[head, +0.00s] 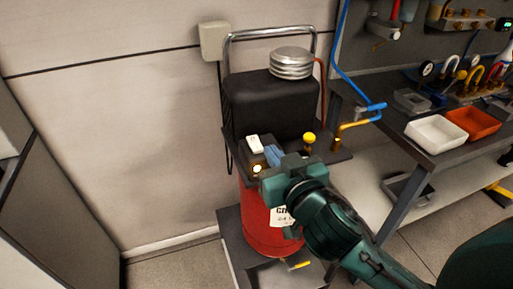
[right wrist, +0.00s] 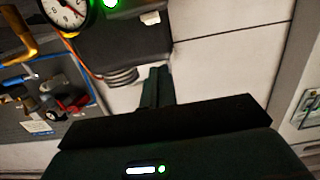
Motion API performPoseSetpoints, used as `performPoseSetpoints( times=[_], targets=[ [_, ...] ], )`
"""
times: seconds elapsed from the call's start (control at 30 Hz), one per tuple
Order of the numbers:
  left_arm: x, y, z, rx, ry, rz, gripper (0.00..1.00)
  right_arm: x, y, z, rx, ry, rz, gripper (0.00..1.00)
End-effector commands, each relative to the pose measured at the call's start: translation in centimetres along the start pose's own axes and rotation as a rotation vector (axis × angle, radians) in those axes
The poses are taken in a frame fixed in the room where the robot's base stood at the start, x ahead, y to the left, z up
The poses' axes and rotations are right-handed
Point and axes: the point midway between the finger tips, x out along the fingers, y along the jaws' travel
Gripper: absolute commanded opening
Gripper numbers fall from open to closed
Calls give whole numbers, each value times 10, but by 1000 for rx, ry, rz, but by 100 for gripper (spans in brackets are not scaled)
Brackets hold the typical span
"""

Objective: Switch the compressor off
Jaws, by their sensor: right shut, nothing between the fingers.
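The compressor stands against the wall in the head view, with a red tank (head: 262,222), a black motor housing (head: 268,104) and a chrome handle. A small white-topped box (head: 255,143) sits on its front ledge, with a bright round spot (head: 257,169) below. A yellow knob (head: 309,138) stands to the right. My right gripper (head: 272,155) is shut and empty at the ledge, beside the box; contact is unclear. In the right wrist view its fingers (right wrist: 157,87) are together, and a gauge (right wrist: 66,10) and a green light (right wrist: 110,3) show. My left gripper is not in view.
A workbench (head: 438,150) with a white tray (head: 436,133), an orange tray (head: 473,123) and hoses stands to the right. A blue hose (head: 345,75) hangs behind the compressor's right side. A grey panel (head: 65,200) stands at left; some floor between is free.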

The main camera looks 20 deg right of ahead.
Motion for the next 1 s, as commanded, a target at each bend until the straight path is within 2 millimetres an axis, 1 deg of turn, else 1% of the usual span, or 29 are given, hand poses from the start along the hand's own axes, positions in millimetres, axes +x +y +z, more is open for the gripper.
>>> performPoseSetpoints(
  times=[0.03,0.1,0.4,0.53,0.67,0.8,1.0],
  targets=[
    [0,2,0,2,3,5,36,-1,1,-6,7,19,7,0],
    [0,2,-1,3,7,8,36,-2,2,-10,12,27,13,0],
    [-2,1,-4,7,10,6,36,0,2,-10,14,24,13,0],
    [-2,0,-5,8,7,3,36,9,2,-11,13,24,14,0],
    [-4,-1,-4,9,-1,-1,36,31,3,-12,10,25,13,0],
    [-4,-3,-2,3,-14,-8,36,62,3,-14,11,26,14,0],
    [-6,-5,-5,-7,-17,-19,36,103,4,-14,11,24,13,0]
  ],
)
